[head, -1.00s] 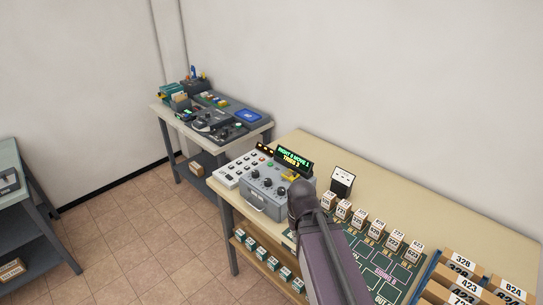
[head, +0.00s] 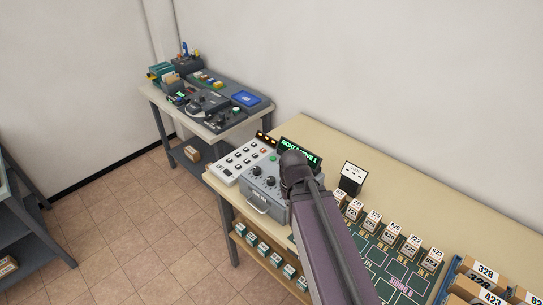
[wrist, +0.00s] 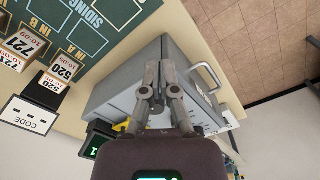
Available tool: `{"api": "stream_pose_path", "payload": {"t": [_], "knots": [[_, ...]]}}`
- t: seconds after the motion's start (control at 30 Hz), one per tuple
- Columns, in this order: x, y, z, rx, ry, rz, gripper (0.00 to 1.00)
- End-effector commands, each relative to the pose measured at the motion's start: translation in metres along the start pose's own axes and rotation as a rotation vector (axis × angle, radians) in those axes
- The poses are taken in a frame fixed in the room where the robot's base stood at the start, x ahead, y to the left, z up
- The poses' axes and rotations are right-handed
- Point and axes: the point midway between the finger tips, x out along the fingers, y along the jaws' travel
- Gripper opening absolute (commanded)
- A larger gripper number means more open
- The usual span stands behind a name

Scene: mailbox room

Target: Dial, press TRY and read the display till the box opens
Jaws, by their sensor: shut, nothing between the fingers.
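The grey box (head: 258,193) stands on the near bench, with dark dials on its sloped top and a handle on its front. Its green-lit display (head: 300,153) is partly covered by my arm; "RIGHT" and "MOVE 1" are what I can make out. In the wrist view the box (wrist: 112,92) lies beneath my gripper (wrist: 160,88), which is shut and empty. My gripper hides part of the box. I cannot tell whether it touches the box, and I cannot pick out the TRY button. In the head view my arm hides the gripper and the box's right side.
A white button panel (head: 227,173) stands left of the box. A CODE card (head: 352,178) stands behind my arm. Numbered blocks (head: 391,233) line a green siding board (head: 402,283) at right. Boxes numbered 328 and 423 are at far right. A second bench (head: 150,93) holds other devices.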

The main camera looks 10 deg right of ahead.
Motion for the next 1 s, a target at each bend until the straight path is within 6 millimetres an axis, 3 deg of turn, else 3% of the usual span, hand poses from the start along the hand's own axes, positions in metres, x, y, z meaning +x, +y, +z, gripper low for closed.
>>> {"api": "stream_pose_path", "payload": {"t": [0.3,0.47,0.67,1.0], "knots": [[0.000,0.000,-0.001,0.000,0.001,0.002,0.00],[-0.001,0.002,-0.016,0.004,0.023,0.031,0.00],[-0.006,0.009,-0.070,0.022,0.111,0.142,0.00],[-0.039,0.011,-0.212,0.007,0.391,0.416,0.00]]}}
